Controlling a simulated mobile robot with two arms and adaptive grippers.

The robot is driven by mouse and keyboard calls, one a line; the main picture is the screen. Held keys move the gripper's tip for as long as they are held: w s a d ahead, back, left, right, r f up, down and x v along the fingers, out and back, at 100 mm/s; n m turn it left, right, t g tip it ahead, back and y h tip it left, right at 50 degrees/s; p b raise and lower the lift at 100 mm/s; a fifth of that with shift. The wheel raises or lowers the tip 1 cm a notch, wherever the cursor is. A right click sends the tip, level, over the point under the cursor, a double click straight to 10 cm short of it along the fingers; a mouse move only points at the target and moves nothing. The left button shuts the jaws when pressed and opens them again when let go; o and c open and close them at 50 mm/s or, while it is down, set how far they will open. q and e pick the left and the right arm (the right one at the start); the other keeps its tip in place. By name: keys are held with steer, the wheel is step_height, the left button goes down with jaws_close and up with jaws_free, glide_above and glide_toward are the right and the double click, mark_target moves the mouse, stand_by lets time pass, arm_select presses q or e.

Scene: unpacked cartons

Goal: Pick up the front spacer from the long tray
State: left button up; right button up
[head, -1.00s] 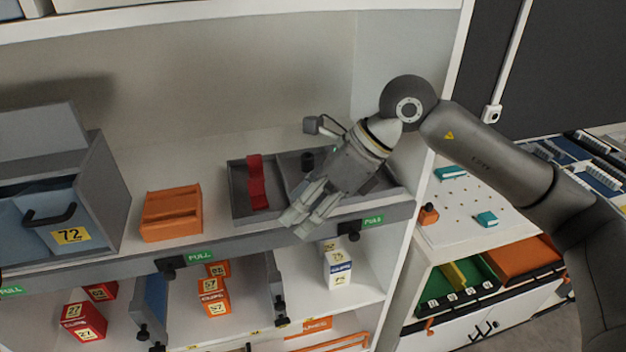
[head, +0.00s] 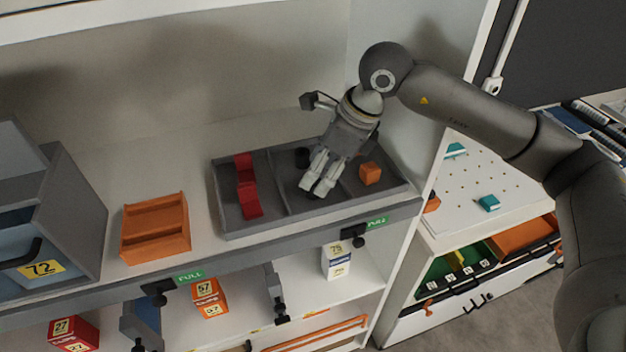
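The long tray (head: 228,212) is dark grey, divided into compartments, and sits on the shelf. A black round piece (head: 302,157), possibly a spacer, stands at the back of its middle compartment. My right gripper (head: 316,189) points down over the front of that compartment, its two pale fingers slightly apart. No object shows between the fingers. The front spacer is not visible; the fingers may hide it. I cannot tell whether the fingertips touch the tray. My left gripper is not in view.
A red holder (head: 247,187) lies in the tray's left compartment, an orange block (head: 370,173) in the right one. An orange bin (head: 156,228) and a grey box with drawer 72 (head: 75,225) stand to the left. The shelf's side wall (head: 418,110) rises close on the right.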

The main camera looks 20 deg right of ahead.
mark_target(313, 188)
steer(key=shift+p+x, duration=0.55)
steer(key=shift+x, duration=0.65)
steer(key=shift+w+f, duration=0.15)
steer(key=shift+f, duration=0.45)
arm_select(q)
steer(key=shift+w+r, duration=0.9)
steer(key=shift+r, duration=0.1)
arm_select(e)
steer(key=c, duration=0.9)
steer(key=shift+o, duration=0.2)
